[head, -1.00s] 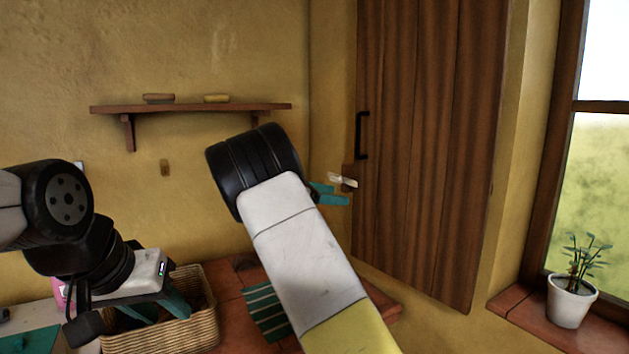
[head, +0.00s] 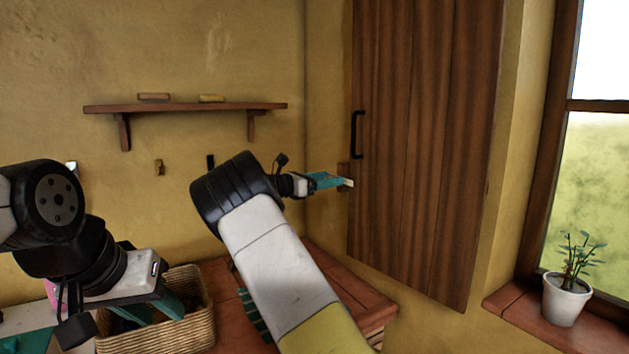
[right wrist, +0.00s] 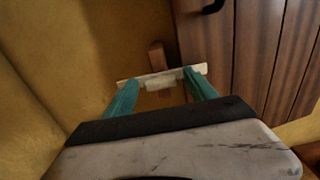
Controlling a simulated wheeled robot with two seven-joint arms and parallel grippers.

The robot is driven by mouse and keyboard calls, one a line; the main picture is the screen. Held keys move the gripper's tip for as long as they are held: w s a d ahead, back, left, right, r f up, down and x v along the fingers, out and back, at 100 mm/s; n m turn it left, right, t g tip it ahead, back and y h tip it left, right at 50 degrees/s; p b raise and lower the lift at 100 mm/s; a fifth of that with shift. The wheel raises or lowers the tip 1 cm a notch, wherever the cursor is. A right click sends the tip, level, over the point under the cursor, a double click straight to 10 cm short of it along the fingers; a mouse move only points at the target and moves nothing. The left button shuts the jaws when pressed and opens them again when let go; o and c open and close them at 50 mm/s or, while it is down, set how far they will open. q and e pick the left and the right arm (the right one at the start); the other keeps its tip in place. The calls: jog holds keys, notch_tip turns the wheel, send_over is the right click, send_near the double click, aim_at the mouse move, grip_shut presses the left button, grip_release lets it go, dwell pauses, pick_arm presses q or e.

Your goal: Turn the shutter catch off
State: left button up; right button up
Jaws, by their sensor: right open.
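The shutter catch (head: 348,183) is a small pale bar on a wooden block at the left edge of the brown plank shutter (head: 425,150), below its black handle (head: 357,135). In the right wrist view the catch (right wrist: 160,79) lies crosswise, with the wooden block (right wrist: 157,55) behind it. My right gripper (head: 328,181) is at the catch. Its teal fingers are open, one towards each end of the bar; I cannot tell whether they touch it. In the head view they hide part of the bar. My left gripper (head: 155,309) is open and empty over the wicker basket (head: 205,322).
A wall shelf (head: 190,107) with two small items is on the left wall, with small hooks (head: 159,167) below. A tiled counter (head: 350,290) lies under my right arm. A potted plant (head: 566,298) stands on the window sill at the right.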

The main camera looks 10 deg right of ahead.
grip_shut()
jog(key=shift+m, duration=0.3)
dwell(0.3)
jog(key=shift+s+f+m, duration=0.1)
jog(key=shift+f+m, duration=0.05)
jog(key=shift+m, duration=4.15)
jog(key=shift+s+f+m, duration=0.1)
jog(key=shift+m, duration=4.2)
